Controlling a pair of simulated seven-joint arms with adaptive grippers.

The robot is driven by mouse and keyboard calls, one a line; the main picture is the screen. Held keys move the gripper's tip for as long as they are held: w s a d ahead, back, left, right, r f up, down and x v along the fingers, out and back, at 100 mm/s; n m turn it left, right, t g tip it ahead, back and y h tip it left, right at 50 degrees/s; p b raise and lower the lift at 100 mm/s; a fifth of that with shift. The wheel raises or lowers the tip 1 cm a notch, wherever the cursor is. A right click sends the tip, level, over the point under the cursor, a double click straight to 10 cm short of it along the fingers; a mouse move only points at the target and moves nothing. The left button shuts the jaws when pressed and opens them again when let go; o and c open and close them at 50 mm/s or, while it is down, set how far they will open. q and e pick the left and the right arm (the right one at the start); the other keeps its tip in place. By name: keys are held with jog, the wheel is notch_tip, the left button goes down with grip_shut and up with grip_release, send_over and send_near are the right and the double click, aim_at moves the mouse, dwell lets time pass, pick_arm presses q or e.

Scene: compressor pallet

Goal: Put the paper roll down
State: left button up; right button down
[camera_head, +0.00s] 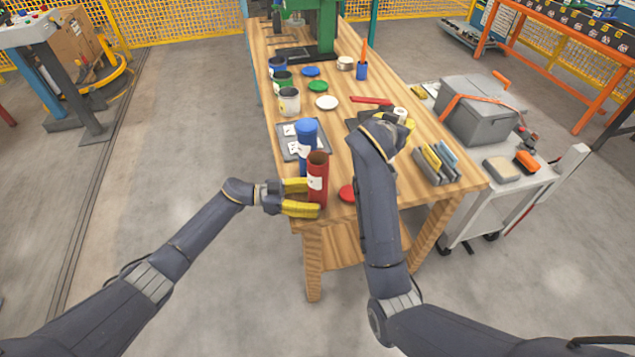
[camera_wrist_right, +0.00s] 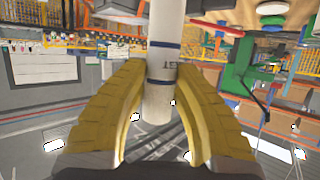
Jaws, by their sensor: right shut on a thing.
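The paper roll (camera_wrist_right: 165,45) is white with dark blue bands. In the right wrist view it passes between the yellow fingers of my right gripper (camera_wrist_right: 160,120), which is shut on it. In the head view my right gripper (camera_head: 398,124) is over the right half of the wooden table (camera_head: 375,90), and only a small white end of the roll (camera_head: 400,112) shows; the arm hides the rest. I cannot tell whether the roll touches the table.
A blue tube (camera_head: 306,132) stands behind the red one. Several cans and lids line the left side, with a white lid (camera_head: 327,102) and a red lid (camera_head: 347,193). A grey toolbox (camera_head: 478,108) is on a cart beyond.

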pick_arm(q)
jog(key=c, duration=0.7)
pick_arm(e)
jog(key=w+a+r+n+t+y, duration=0.1)
jog(key=w+a+r+n+y, duration=0.1)
jog(key=a+r+n+y, duration=0.4)
jog(key=w+a+r+n+t+y, duration=0.1)
jog(key=w+a+r+n+y, duration=0.25)
jog(key=a+r, duration=0.4)
jog(key=s+a+r+n+g+y, duration=0.3)
jog(key=s+a+n+y, duration=0.1)
jog(key=s+a+y, duration=0.15)
jog(key=s+a+n+g+y, duration=0.25)
jog(key=s+n+y, duration=0.2)
jog(key=s, duration=0.25)
notch_tip(320, 180, down, 14)
jog(key=shift+s+d+g+h, duration=0.2)
jog(key=shift+d+g+h, duration=0.2)
jog(key=shift+g+h, duration=0.05)
